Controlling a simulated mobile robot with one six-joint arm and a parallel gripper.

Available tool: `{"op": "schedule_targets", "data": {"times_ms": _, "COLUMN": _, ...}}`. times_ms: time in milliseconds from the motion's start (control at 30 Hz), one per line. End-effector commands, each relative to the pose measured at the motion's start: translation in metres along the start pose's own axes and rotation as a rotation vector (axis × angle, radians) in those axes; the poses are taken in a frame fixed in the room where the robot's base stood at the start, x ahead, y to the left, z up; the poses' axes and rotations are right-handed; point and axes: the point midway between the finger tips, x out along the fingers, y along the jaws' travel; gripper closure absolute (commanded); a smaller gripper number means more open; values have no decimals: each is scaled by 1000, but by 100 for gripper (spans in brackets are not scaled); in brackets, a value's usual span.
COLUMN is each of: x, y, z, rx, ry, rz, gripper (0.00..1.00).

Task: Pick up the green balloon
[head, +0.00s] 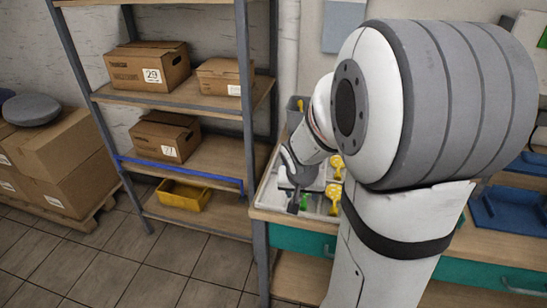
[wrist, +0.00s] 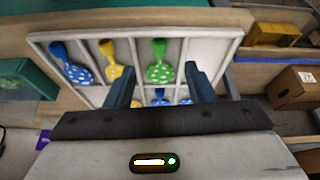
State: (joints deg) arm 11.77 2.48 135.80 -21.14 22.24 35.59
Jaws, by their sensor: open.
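The green balloon (wrist: 160,70) with white dots lies in a compartment of the white divided tray (wrist: 232,36) in the wrist view. My gripper (wrist: 159,68) is open, with one dark finger on each side of the green balloon in that picture. Nothing is held. I cannot tell how far the fingers are above the balloon. In the head view, my gripper (head: 294,190) is over the tray (head: 318,208), and a bit of green balloon (head: 304,201) shows beside it. My arm hides part of the tray there.
A blue balloon (wrist: 76,70) and a yellow balloon (wrist: 112,70) lie left of the green one. More blue balloons (wrist: 158,97) show between the fingers. Thin dividers separate the compartments. A shelf rack with boxes (head: 150,65) stands left of the workbench (head: 290,224).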

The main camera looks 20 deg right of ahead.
Motion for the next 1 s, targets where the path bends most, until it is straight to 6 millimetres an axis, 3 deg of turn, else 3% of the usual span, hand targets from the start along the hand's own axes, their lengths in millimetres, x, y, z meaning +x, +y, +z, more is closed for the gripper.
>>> {"op": "schedule_targets", "data": {"times_ms": 33, "x": 17, "y": 2, "z": -1, "rx": 21, "ry": -2, "rz": 3, "gripper": 51}}
{"op": "schedule_targets", "data": {"times_ms": 100, "x": 29, "y": 4, "z": -4, "rx": 44, "ry": 1, "rz": 2, "gripper": 51}}
{"op": "schedule_targets", "data": {"times_ms": 567, "x": 77, "y": 4, "z": -8, "rx": 65, "ry": 3, "rz": 0, "gripper": 51}}
{"op": "schedule_targets", "data": {"times_ms": 800, "x": 111, "y": 3, "z": -9, "rx": 65, "ry": 3, "rz": 1, "gripper": 51}}
{"op": "schedule_targets", "data": {"times_ms": 1000, "x": 117, "y": 3, "z": -11, "rx": 66, "ry": 6, "rz": -1, "gripper": 51}}
